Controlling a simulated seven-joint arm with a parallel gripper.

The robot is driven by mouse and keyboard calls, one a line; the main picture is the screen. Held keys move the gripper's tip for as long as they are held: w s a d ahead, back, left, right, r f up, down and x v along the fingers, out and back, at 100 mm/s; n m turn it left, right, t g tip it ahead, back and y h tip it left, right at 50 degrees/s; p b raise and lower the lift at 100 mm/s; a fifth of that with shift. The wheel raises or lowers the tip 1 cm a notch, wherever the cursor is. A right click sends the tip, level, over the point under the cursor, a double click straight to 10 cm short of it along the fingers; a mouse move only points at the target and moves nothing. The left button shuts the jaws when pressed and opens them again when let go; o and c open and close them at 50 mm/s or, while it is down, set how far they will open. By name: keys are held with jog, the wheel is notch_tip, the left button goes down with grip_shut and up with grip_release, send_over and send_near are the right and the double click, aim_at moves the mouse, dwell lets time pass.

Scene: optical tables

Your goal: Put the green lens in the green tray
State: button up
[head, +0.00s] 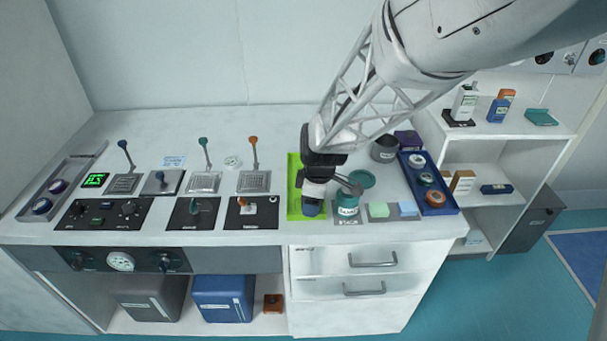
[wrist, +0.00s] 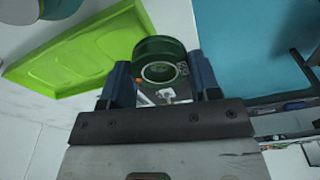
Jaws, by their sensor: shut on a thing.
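The green lens (wrist: 160,62) is a dark green ring around a round glass, and my gripper (wrist: 160,85) is shut on it between two blue fingers. In the head view my gripper (head: 313,205) hangs over the front part of the green tray, and the lens is hidden there. The green tray (head: 294,175) is a bright lime, shallow, long tray on the counter. In the wrist view the tray (wrist: 70,58) lies to the left of the lens and looks empty where it shows. The lens appears apart from the tray; its exact height cannot be told.
A blue tray (head: 451,208) with round items lies further right. Control panels with levers (head: 254,180) fill the counter left of the tray.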

jog(key=shift+s+d, duration=0.2)
jog(key=shift+d, duration=0.35)
jog(key=shift+s+d, duration=0.2)
jog(key=shift+d, duration=0.35)
jog(key=w+a, duration=0.1)
jog(key=w, duration=0.4)
jog(key=w+a+f, duration=0.1)
jog(key=w, duration=0.4)
jog(key=w+a, duration=0.1)
jog(key=w, duration=0.4)
jog(key=shift+w+a+f, duration=0.2)
jog(key=shift+w+f, duration=0.05)
jog(key=shift+w, duration=0.1)
jog(key=shift+f, duration=1.75)
jog(key=shift+f, duration=0.1)
jog(key=o, duration=1)
